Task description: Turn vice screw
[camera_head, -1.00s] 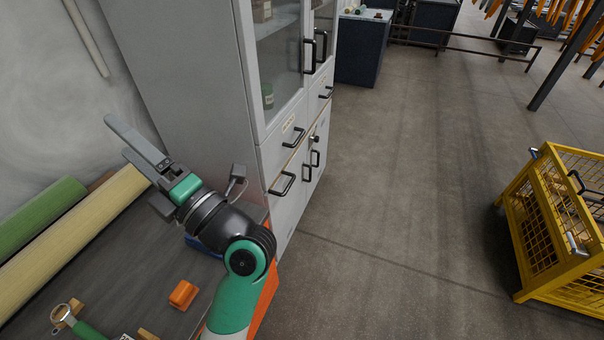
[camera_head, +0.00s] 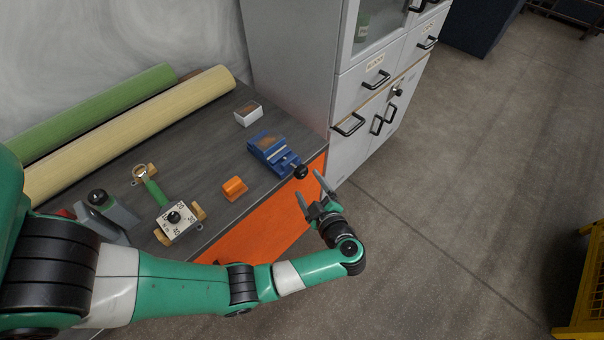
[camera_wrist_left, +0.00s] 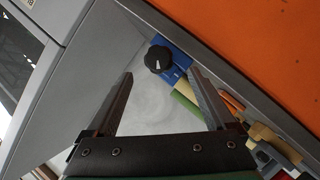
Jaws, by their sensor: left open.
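A blue vice (camera_head: 268,149) sits on the dark workbench near its front edge, beside the grey cabinet. Its screw ends in a round black knob (camera_head: 300,171) that juts past the bench edge. My left gripper (camera_head: 311,187) is open and empty just off the bench front, close to the knob and apart from it. In the left wrist view the knob (camera_wrist_left: 158,59) lies ahead of the two spread fingers, between them and beyond their tips, with the blue vice (camera_wrist_left: 175,75) behind it. My right gripper is not in view.
The workbench top (camera_head: 215,150) also holds a small white box (camera_head: 248,113), an orange block (camera_head: 234,188), a dial device (camera_head: 174,217) and green and cream rolls (camera_head: 140,127). The grey cabinet (camera_head: 300,60) stands right of the bench. Open floor lies in front.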

